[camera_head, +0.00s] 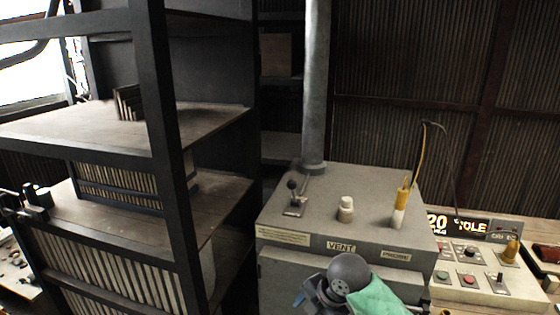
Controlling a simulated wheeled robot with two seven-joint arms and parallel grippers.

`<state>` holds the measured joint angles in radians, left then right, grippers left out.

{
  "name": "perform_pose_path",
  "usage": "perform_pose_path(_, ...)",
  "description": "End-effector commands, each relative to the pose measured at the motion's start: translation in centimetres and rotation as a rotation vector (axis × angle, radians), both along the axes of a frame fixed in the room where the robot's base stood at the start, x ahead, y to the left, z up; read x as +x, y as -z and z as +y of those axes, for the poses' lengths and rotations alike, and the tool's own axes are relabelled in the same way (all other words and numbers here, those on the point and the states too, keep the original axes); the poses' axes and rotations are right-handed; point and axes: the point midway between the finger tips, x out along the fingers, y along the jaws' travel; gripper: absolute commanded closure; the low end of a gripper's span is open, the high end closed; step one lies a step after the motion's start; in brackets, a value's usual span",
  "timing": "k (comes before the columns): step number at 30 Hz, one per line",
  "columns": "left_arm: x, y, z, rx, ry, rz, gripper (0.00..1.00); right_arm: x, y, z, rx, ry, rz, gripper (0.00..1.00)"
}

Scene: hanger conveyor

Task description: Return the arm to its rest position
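A rounded grey part (347,272) shows at the bottom centre, in front of the grey cabinet. It looks like part of my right arm. A green cloth-like piece (377,298) lies against its right side, and a small blue piece shows at its left. I cannot make out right fingertips there, nor whether the green piece is gripped. A small dark jointed device (30,202) at the left edge, in front of the shelf rack, looks like my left gripper. Its fingers are too small and dark to read. No hanger shows clearly.
A dark shelf rack (160,120) fills the left. A grey cabinet (335,214) marked VENT and PROBE carries a lever (293,200), a pale knob (346,209) and a yellow-and-white probe (401,205). A pipe (316,90) rises behind. A button panel (480,280) stands right.

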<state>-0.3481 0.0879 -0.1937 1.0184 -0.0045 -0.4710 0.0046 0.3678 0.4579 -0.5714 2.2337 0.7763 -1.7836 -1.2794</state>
Motion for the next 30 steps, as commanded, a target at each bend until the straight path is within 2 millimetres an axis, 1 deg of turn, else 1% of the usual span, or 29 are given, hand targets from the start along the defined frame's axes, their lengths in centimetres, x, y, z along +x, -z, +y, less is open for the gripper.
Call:
perform_pose_path(1,-0.5,0.1,-0.1,-0.001,-0.001,0.005,1.0,-0.8,0.9,0.1,0.023,0.056,0.018,0.36)
perform_pose_path(3,-0.9,0.2,-0.2,-0.001,-0.001,0.009,1.0,-1.6,1.9,0.1,0.051,0.146,0.038,0.36)
perform_pose_path(8,-0.8,0.1,-0.3,-0.003,-0.001,0.007,1.0,-3.5,4.1,-0.3,0.112,0.354,0.087,0.36)
perform_pose_path(14,1.1,-0.3,0.0,-0.001,0.001,-0.013,1.0,-6.2,6.8,-1.4,0.18,0.625,0.153,0.36)
perform_pose_path(18,2.6,-0.7,0.5,0.004,0.003,-0.028,1.0,-8.2,8.7,-2.6,0.219,0.822,0.198,0.36)
perform_pose_path(20,2.8,-0.7,0.8,0.007,0.003,-0.03,1.0,-9.2,9.5,-3.1,0.235,0.907,0.217,0.36)
perform_pose_path(23,2.5,-0.6,1.2,0.009,0.004,-0.028,1.0,-10.8,10.8,-4.2,0.256,1.051,0.247,0.36)
perform_pose_path(30,0.3,-0.1,0.9,0.008,0.002,-0.003,1.0,-15.4,13.6,-7.5,0.293,1.403,0.301,0.36)
